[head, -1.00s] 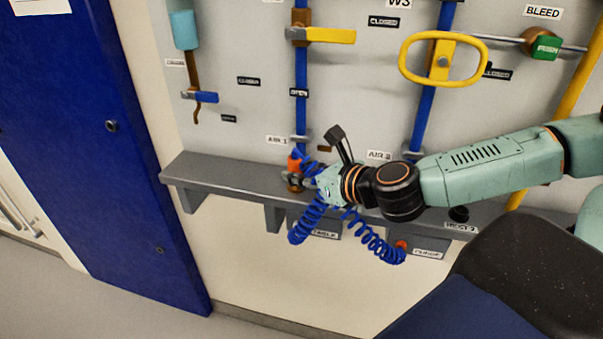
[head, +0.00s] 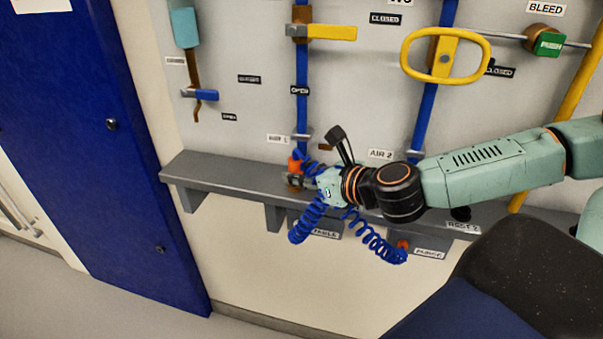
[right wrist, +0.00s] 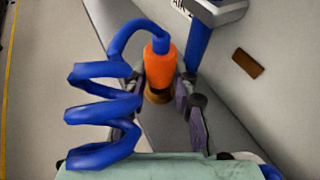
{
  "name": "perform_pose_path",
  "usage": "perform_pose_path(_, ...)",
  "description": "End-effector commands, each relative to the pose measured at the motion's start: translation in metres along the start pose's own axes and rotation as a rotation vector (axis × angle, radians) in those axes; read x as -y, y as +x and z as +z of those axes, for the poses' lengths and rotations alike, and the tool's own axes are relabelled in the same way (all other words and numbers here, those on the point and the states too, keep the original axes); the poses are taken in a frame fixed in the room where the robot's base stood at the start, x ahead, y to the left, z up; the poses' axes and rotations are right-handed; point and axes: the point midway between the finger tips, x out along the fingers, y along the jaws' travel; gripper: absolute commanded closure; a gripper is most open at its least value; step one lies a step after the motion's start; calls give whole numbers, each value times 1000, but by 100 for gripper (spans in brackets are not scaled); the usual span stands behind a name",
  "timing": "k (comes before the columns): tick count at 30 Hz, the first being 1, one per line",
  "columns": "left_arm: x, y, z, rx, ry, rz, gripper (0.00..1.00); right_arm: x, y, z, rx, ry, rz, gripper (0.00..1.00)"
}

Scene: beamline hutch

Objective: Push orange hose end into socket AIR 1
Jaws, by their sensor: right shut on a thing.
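The orange hose end (head: 295,163) stands roughly upright at the grey ledge below the AIR 1 label (head: 278,139). In the right wrist view the orange hose end (right wrist: 160,68) has a blue hose leaving its top and a brass part (right wrist: 157,96) below it. My right gripper (head: 294,180) is shut on the hose end near its lower part, a finger on each side (right wrist: 160,108). I cannot tell whether the brass part belongs to the hose end or the socket, nor how deep the end sits; the fingers partly hide the joint. My left gripper is not in view.
The coiled blue hose (head: 372,238) hangs below my right wrist towards an orange fitting (head: 402,245) by the PURGE label. A blue pipe (head: 301,112) runs down close behind the hose end. The ledge (head: 225,172) is clear to the left.

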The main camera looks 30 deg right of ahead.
Motion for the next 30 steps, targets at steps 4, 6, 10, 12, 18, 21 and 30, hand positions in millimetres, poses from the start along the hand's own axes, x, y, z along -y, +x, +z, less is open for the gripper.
perform_pose_path(4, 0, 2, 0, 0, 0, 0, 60, 0, 1, -2, 1, 0, 0, 100)
perform_pose_path(6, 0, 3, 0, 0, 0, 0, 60, 0, 1, -3, 1, 0, 0, 100)
perform_pose_path(10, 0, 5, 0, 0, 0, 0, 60, 0, 2, -4, 1, 0, 0, 100)
perform_pose_path(12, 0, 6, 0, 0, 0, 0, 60, 0, 2, -5, 1, 0, 0, 100)
perform_pose_path(18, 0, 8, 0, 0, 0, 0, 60, 0, 3, -7, 1, 0, 0, 100)
perform_pose_path(21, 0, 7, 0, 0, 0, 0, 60, 0, 2, -6, 1, 0, 1, 100)
perform_pose_path(30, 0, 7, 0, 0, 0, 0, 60, 0, 2, -6, 1, 0, 1, 53)
